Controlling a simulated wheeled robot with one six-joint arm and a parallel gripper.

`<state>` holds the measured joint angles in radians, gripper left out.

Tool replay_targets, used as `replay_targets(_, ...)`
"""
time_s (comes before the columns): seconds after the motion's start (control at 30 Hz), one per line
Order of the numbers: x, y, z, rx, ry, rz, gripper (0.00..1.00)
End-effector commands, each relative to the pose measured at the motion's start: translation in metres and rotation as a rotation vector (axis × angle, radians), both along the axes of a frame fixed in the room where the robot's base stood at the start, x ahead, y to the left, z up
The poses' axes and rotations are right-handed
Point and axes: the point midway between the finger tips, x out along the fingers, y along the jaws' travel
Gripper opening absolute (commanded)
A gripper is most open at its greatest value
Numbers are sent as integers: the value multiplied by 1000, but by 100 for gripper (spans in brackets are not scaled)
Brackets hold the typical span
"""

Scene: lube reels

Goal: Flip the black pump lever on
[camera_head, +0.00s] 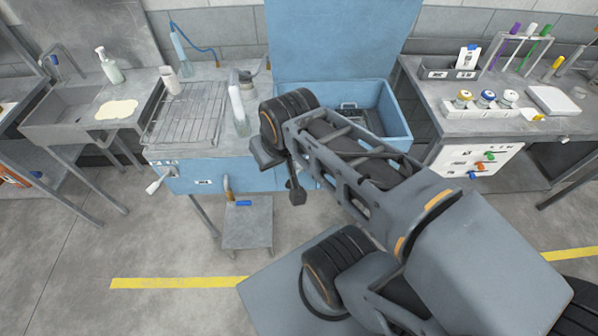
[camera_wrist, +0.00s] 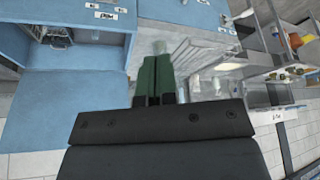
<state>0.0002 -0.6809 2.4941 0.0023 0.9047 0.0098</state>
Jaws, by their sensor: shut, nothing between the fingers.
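The black pump lever (camera_head: 297,192) hangs from the front of the blue bench, just right of my wrist in the head view. It slants down and ends in a dark knob; its upper part is hidden behind my arm. I cannot make it out in the wrist view. My gripper (camera_wrist: 156,62) shows two green fingers closed together, with nothing between them. In the head view my gripper is mostly hidden by the wrist, above and left of the lever. I see no contact with the lever, though the fingertips are not clear there.
A white lever (camera_head: 157,183) sits on the bench's left front. A bottle (camera_head: 238,110) and wire rack (camera_head: 184,117) stand on top. A blue open-lidded tank (camera_head: 395,115) is behind my arm. A small grey step (camera_head: 247,225) stands below. The right bench (camera_head: 440,92) holds jars.

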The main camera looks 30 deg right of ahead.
Motion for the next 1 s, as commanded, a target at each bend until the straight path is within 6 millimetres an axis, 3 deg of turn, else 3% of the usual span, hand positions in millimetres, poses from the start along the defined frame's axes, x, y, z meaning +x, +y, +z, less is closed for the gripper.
replay_targets(0.33, 3, -1, -2, -5, 9, 6, 0)
replay_targets(0.53, 36, -11, -19, -57, 104, 68, 0)
replay_targets(0.77, 103, -38, -77, -137, 297, 223, 0)
replay_targets(1.0, 154, -68, -160, -171, 473, 387, 0)
